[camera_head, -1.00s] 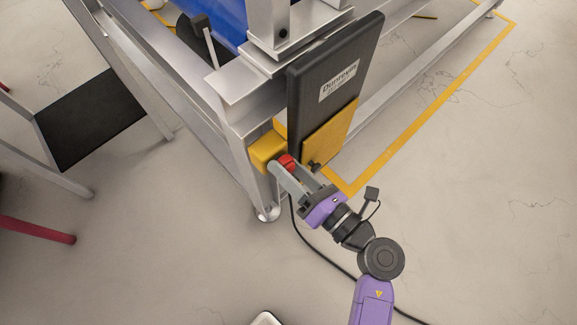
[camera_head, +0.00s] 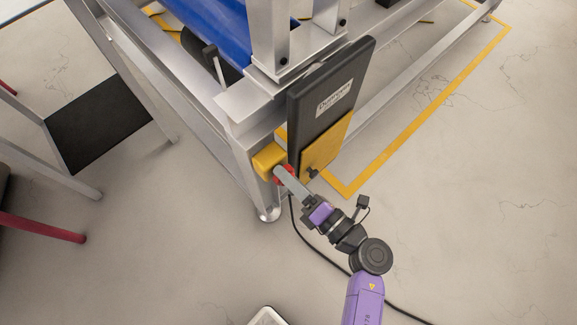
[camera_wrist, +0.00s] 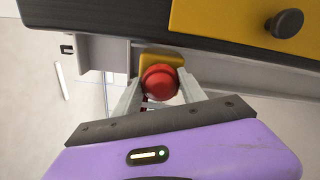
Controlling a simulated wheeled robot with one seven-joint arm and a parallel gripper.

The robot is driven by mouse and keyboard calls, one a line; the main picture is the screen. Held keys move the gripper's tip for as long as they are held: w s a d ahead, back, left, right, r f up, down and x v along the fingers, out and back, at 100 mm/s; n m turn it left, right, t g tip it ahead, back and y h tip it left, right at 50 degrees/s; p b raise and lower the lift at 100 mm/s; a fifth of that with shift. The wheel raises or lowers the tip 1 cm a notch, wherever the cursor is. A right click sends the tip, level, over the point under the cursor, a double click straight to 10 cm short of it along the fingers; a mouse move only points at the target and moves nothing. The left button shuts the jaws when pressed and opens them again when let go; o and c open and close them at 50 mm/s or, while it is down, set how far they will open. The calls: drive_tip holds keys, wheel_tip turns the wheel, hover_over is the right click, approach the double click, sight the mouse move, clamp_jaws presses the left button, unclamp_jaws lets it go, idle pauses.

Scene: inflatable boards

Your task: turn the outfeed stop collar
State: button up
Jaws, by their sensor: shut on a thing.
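The outfeed stop collar appears as a round red knob (camera_head: 288,181) on the face of a yellow box (camera_head: 267,159) at the corner leg of the metal frame. In the wrist view the red knob (camera_wrist: 160,81) sits between my two grey fingers, with the yellow box (camera_wrist: 162,60) just behind it. My gripper (camera_head: 281,174) is shut on the red knob, one finger on each side. In the head view the fingers line up nearly edge-on and hide part of the knob. Any markings on the knob cannot be made out.
A black panel (camera_head: 310,120) with a yellow lower plate (camera_head: 327,146) and a small black knob stands close right of the box. A black cable (camera_head: 338,267) runs over the floor below my arm. A dark step (camera_head: 95,120) stands left.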

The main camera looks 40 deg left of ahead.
drive_tip(key=shift+m+p, duration=0.55)
drive_tip(key=shift+m, duration=0.15)
drive_tip(key=o, duration=1.4)
drive_tip(key=shift+c, duration=0.2)
drive_tip(key=d, duration=0.7)
drive_tip(key=shift+s+d+p, duration=0.25)
drive_tip(key=shift+d+p, duration=0.15)
